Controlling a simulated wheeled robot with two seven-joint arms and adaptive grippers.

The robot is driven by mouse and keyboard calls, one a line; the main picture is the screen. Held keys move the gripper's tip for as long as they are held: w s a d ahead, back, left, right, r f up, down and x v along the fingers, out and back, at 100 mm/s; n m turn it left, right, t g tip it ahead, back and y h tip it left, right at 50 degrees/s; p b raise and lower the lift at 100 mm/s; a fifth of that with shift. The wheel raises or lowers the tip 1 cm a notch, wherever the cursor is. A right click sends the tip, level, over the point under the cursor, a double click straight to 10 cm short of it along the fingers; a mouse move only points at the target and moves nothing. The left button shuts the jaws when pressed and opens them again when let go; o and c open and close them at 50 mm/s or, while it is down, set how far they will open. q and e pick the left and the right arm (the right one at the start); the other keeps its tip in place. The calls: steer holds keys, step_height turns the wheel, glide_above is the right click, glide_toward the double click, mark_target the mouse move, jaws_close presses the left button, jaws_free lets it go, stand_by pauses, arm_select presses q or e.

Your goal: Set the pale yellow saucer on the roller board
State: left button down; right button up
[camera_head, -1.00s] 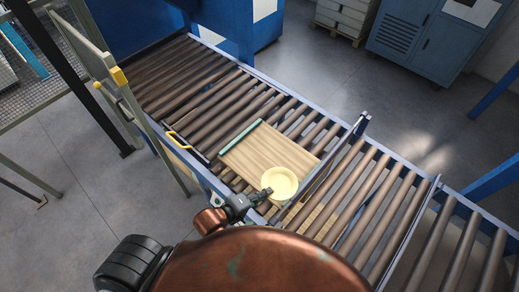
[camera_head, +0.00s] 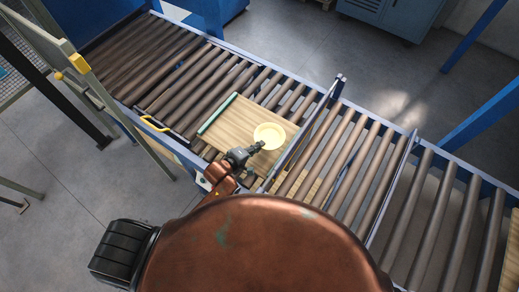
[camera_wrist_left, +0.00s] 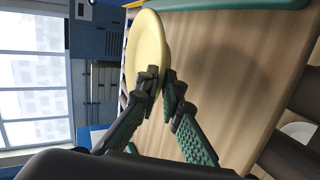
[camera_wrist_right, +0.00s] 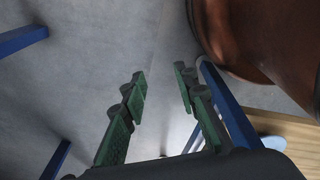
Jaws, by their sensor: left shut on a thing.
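The pale yellow saucer (camera_head: 269,136) is over the right part of the wooden roller board (camera_head: 228,122) in the head view. My left gripper (camera_head: 258,147) is shut on the saucer's near rim. In the left wrist view the saucer (camera_wrist_left: 147,48) is pinched between the left fingertips (camera_wrist_left: 162,82). Its shadow falls on the board (camera_wrist_left: 215,110) apart from it, so it appears held above the board. My right gripper (camera_wrist_right: 159,75) shows only in its own wrist view, with its fingers apart and nothing between them, over grey floor.
The board lies on a roller conveyor (camera_head: 185,75), with a teal strip (camera_head: 217,114) along its left edge. An upright rail (camera_head: 308,125) crosses just right of the board. A yellow handle (camera_head: 155,124) is at the near side. A whitish round thing (camera_wrist_left: 298,131) shows beside the rollers.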

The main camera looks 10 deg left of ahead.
mark_target(259, 153)
arm_select(q)
steer(key=shift+w+f, duration=0.1)
steer(key=shift+f, duration=1.5)
steer(key=shift+f, duration=0.1)
steer(key=c, duration=2.4)
jaws_free()
steer(key=v, duration=1.2)
